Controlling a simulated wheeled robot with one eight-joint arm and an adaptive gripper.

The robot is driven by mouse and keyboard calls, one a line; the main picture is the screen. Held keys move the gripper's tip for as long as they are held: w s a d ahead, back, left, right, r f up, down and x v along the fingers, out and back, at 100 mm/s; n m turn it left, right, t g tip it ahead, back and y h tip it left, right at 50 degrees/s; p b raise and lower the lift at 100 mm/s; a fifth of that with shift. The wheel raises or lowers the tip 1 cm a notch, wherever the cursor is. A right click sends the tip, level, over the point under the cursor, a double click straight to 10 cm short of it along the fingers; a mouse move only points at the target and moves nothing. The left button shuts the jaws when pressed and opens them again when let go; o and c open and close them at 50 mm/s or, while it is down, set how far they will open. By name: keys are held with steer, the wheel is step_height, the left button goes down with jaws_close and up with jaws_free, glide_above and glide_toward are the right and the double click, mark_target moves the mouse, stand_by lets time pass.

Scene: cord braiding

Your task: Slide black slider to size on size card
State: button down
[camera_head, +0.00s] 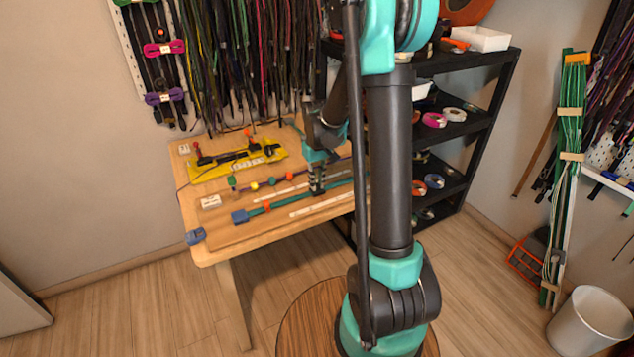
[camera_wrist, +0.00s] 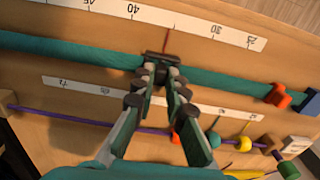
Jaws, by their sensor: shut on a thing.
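My gripper (camera_wrist: 160,82) is shut on the black slider (camera_wrist: 162,57), which sits around the teal cord (camera_wrist: 75,54). In the head view my gripper (camera_head: 317,186) is over the teal cord (camera_head: 290,201) on the table, and the slider is hard to tell from the fingertips there. The white size card (camera_wrist: 190,24) lies along the cord, with numbers such as 40 and 30 upside down in the wrist view. A red line (camera_wrist: 171,40) crosses the card between these numbers. Its lower end is close to the slider's top edge.
An orange-red piece (camera_wrist: 279,97) and a blue block (camera_wrist: 310,105) are at the cord's right end in the wrist view. A second white strip (camera_wrist: 75,84) and a purple cord (camera_wrist: 75,121) with colored beads run alongside.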

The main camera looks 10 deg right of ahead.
mark_target(302, 198)
steer(key=a, duration=0.1)
steer(key=s+a, duration=0.1)
steer(key=a, duration=0.3)
steer(key=shift+s+a, duration=0.15)
steer(key=shift+s, duration=0.2)
steer(key=c, duration=1.5)
jaws_free()
steer(key=shift+c, duration=0.2)
steer(key=shift+r, duration=0.15)
step_height(302, 198, up, 12)
